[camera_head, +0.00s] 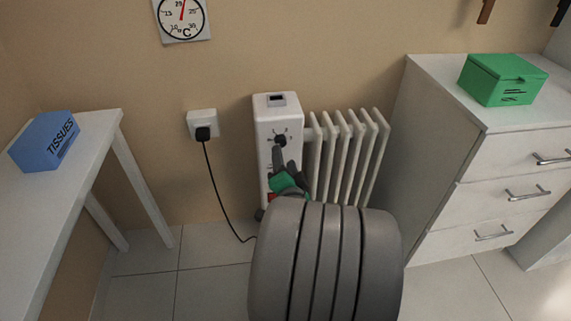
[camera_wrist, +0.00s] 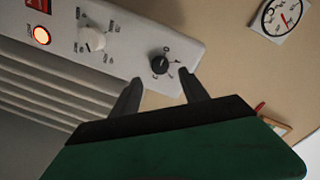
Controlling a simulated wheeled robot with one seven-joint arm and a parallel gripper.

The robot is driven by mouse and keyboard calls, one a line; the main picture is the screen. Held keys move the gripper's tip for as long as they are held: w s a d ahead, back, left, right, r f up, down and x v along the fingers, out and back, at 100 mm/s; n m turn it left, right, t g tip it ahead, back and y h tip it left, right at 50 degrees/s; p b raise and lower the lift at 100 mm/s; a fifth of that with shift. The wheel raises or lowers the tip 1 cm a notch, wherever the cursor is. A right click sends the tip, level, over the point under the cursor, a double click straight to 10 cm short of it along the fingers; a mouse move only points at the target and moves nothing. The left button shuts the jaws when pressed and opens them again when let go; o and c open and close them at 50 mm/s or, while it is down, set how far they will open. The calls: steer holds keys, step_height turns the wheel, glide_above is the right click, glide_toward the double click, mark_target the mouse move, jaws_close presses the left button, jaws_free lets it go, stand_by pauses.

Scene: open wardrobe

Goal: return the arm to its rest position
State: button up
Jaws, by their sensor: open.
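My gripper (camera_head: 285,163) is in front of the control panel of a white radiator (camera_head: 275,108), with its green body below the fingers. In the wrist view, my gripper (camera_wrist: 162,78) has its two dark fingers spread apart with nothing between them. A black knob (camera_wrist: 160,64) on the panel lies just beyond the fingertips; I cannot tell the exact gap. A white knob (camera_wrist: 92,40) and a lit orange lamp (camera_wrist: 40,36) sit farther left on the panel. My grey arm hides the lower part of the radiator in the head view.
A white table (camera_head: 100,130) with a blue tissue box (camera_head: 45,140) stands at left. A white drawer unit (camera_head: 440,80) with a green box (camera_head: 502,78) stands at right. A black cord runs from the wall socket (camera_head: 202,120). A thermometer (camera_head: 182,18) hangs above.

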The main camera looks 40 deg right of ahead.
steer(key=shift+v, duration=1)
